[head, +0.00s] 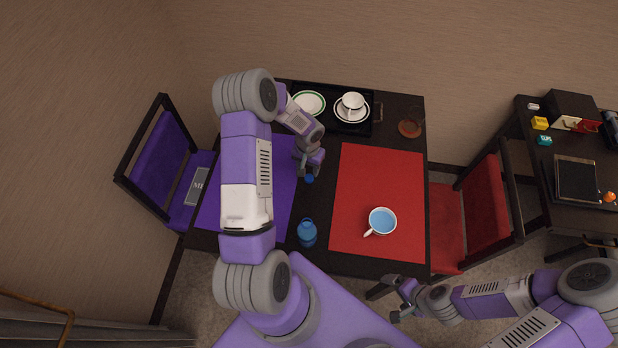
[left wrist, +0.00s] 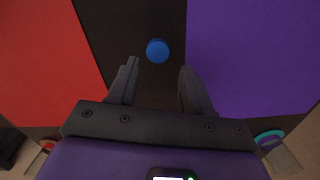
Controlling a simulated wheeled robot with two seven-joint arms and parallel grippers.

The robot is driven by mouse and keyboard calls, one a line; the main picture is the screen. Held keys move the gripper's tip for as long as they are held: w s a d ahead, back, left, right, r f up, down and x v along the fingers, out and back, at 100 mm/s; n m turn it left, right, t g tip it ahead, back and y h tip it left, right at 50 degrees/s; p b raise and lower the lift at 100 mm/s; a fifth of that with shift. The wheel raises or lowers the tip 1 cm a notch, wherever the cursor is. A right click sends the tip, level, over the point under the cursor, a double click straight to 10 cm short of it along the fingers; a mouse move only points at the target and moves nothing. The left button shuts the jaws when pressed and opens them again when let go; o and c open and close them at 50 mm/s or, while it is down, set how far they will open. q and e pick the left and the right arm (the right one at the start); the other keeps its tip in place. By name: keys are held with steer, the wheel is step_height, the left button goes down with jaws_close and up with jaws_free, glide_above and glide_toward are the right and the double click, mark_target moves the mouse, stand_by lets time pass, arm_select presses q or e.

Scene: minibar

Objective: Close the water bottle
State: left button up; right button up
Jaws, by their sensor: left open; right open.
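The blue water bottle (head: 307,235) stands on the dark strip of table between the purple and red mats, near the front edge. Its mouth is too small to make out clearly. A small blue cap (head: 309,178) lies on the same strip, farther back. My left gripper (head: 311,170) is open and empty, pointing down close to the cap. In the left wrist view the blue round cap (left wrist: 157,51) shows beyond and between the two open fingers, not touching them. My right gripper (head: 392,296) is open and empty, off the table's front right corner.
A cup of blue liquid (head: 382,221) stands on the red mat (head: 378,165). A dark tray (head: 332,121) with a plate (head: 309,103) and a cup on a saucer (head: 352,107) is at the back, beside a glass (head: 410,128). Chairs flank the table.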

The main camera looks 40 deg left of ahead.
mark_target(309, 177)
arm_select(q)
step_height(309, 177, down, 5)
steer(key=shift+d, duration=0.15)
steer(key=shift+c, duration=0.5)
steer(key=c, duration=0.7)
steer(key=shift+c, duration=0.2)
